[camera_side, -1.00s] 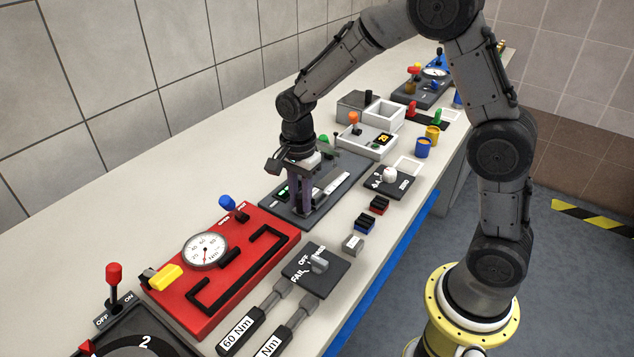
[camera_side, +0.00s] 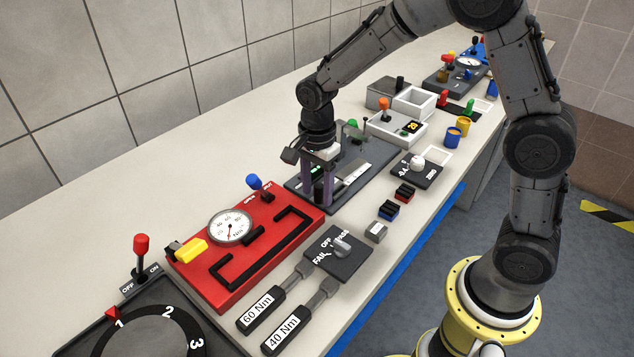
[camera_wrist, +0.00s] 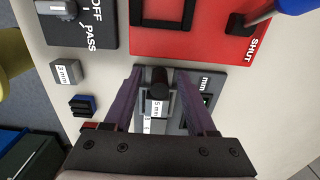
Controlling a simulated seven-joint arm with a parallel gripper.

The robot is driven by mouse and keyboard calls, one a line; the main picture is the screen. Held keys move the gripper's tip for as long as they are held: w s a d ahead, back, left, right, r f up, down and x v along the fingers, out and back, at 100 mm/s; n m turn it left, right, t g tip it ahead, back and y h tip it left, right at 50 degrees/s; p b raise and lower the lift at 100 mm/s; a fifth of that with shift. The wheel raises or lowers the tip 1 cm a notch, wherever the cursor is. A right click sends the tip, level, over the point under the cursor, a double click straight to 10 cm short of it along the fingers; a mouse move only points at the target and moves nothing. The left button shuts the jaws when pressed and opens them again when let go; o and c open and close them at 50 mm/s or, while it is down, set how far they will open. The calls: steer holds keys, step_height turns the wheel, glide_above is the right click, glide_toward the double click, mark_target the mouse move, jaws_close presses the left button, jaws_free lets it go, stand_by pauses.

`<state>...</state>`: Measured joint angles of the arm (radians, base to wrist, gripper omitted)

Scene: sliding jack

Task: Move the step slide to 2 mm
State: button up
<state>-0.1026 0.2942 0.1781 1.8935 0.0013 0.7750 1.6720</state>
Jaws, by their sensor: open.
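The step slide's plate (camera_side: 372,158) is dark grey and lies on the bench, with a pale stepped slide (camera_side: 350,175) along it. In the wrist view a black upright knob (camera_wrist: 159,80) stands by a step labelled "5 mm" (camera_wrist: 157,108), with another label reading "3" partly visible below it. My gripper (camera_side: 317,198) points down over the near end of the plate. In the wrist view my gripper (camera_wrist: 162,75) is open, one purple finger on each side of the knob, with gaps visible. A readout marked "mm" (camera_wrist: 206,84) sits right of the knob, its digits hidden by a finger.
A red panel with a gauge (camera_side: 232,227) lies close in front of the plate, its blue lever (camera_side: 255,182) near my gripper. A FAIL/OFF/PASS switch (camera_side: 338,252), a grey "3 mm" block (camera_side: 376,232) and small blue and red blocks lie to the right.

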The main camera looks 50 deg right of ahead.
step_height(320, 180, up, 14)
stand_by(0.5)
step_height(320, 180, up, 8)
stand_by(0.9)
